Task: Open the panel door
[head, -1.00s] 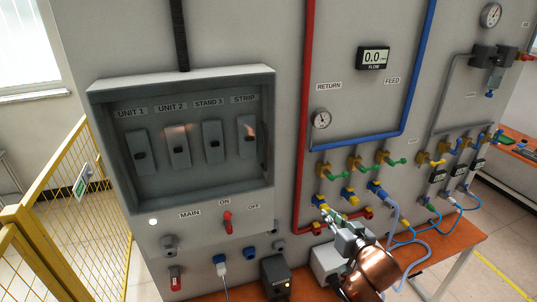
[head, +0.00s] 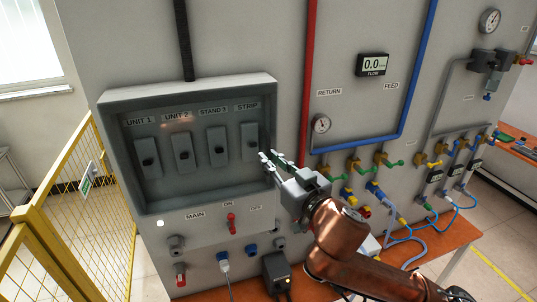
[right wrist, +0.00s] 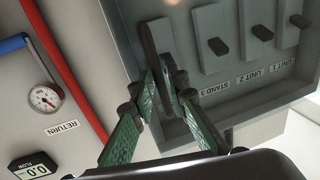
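The panel door (head: 208,198) is the front of the grey box on the wall, and it looks shut. Several switches with name labels show inside its frame. A dark upright handle (right wrist: 150,45) is at the door's right side; in the head view my gripper largely covers it. My right gripper (head: 272,158) is at this handle. In the right wrist view its two green-padded fingers (right wrist: 163,90) stand apart, with the handle's lower part between them. I cannot tell whether the pads touch it. My left gripper is not in view.
A red lever (head: 231,222) and several plugs sit below the box. The red pipe (head: 309,80) and gauge (head: 321,124) are to the right. An orange bench (head: 440,245) runs below. A yellow fence (head: 85,215) stands at the left.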

